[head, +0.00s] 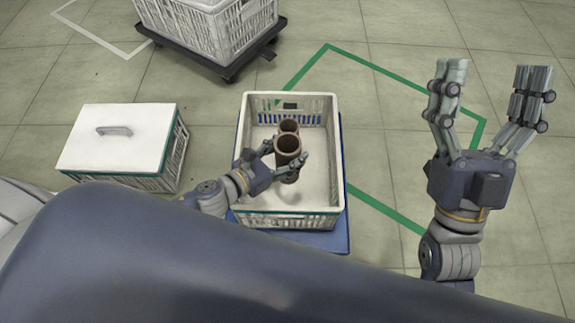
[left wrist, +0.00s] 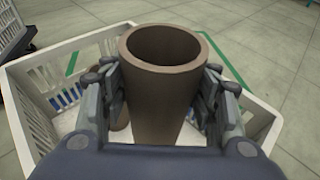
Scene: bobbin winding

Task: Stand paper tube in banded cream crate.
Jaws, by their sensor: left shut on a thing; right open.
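My right gripper (head: 491,105) is open and empty, right of the crate.
A lidded white crate (head: 115,140) with a green band stands to the left. Another white crate (head: 215,30) sits on a dark dolly (head: 235,65) at the back. Green floor lines (head: 400,75) mark the open tiled floor behind and right.

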